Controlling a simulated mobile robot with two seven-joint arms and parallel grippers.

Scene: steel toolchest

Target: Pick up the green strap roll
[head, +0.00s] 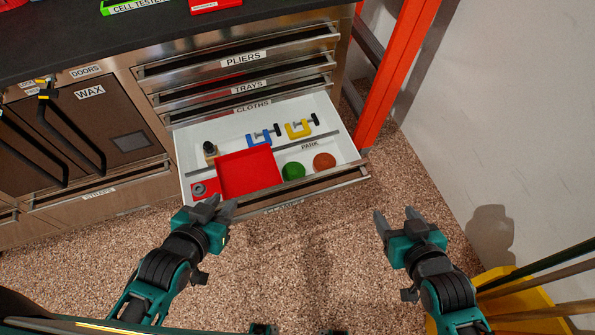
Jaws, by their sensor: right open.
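The green strap roll (293,171) is a round green disc lying in the open drawer, near its front, between the red tray and an orange-brown roll. My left gripper (225,202) is at the drawer's front left, by the red tray's near corner, to the left of the green roll and apart from it. Its fingers overlap the drawer front in the picture, and whether they are open is unclear. My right gripper (394,213) is open and empty, over the floor in front of the drawer's right end.
The open white drawer (352,152) also holds a red tray (248,171), an orange-brown roll (324,161), a blue clamp (262,137) and a yellow clamp (299,129). An orange post (399,65) stands at the right. Yellow equipment (510,290) is near my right arm.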

